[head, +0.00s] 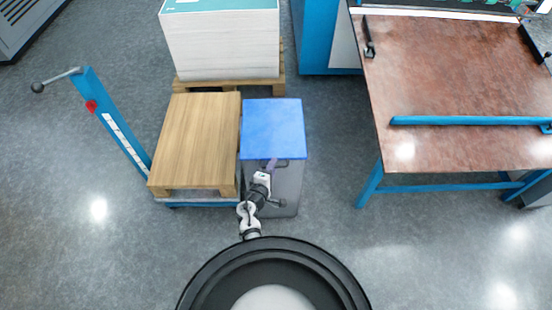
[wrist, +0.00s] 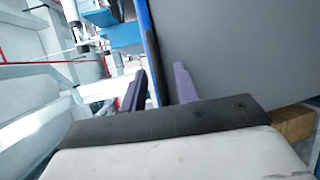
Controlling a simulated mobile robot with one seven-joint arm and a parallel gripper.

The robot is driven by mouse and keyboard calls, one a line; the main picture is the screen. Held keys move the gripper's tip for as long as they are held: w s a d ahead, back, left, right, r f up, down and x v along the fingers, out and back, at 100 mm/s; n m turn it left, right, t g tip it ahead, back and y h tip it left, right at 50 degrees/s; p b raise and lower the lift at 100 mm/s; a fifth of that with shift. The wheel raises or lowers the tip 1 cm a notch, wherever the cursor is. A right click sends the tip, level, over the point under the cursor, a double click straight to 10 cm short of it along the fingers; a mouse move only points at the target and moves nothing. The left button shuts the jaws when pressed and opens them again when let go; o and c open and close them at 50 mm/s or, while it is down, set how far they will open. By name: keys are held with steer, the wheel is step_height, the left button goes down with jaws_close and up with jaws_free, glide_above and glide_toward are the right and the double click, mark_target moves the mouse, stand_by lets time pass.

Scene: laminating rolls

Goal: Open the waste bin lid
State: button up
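The waste bin is a grey box (head: 286,190) with a flat blue lid (head: 273,128), which lies shut in the head view. A dark handle shows at the lid's front edge. My gripper (head: 271,165) is at that front edge. In the wrist view the two purple fingers of my gripper (wrist: 160,80) stand apart. The lid's blue edge (wrist: 149,40) and a dark strip, apparently the handle, show between them. The grey bin wall (wrist: 230,50) fills the right of that view. Whether a finger touches the handle cannot be told.
A lift table with a wooden board (head: 198,140) stands close against the bin's left side. A pallet with a white paper stack (head: 222,45) is behind. A brown-topped workbench (head: 460,80) stands to the right, with clear floor (head: 335,130) between it and the bin.

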steer(key=shift+w+d+f, duration=0.1)
steer(key=shift+w+d, duration=0.05)
steer(key=shift+w, duration=0.25)
steer(key=shift+c, duration=0.4)
steer(key=shift+s, duration=0.1)
jaws_close()
steer(key=shift+r, duration=0.35)
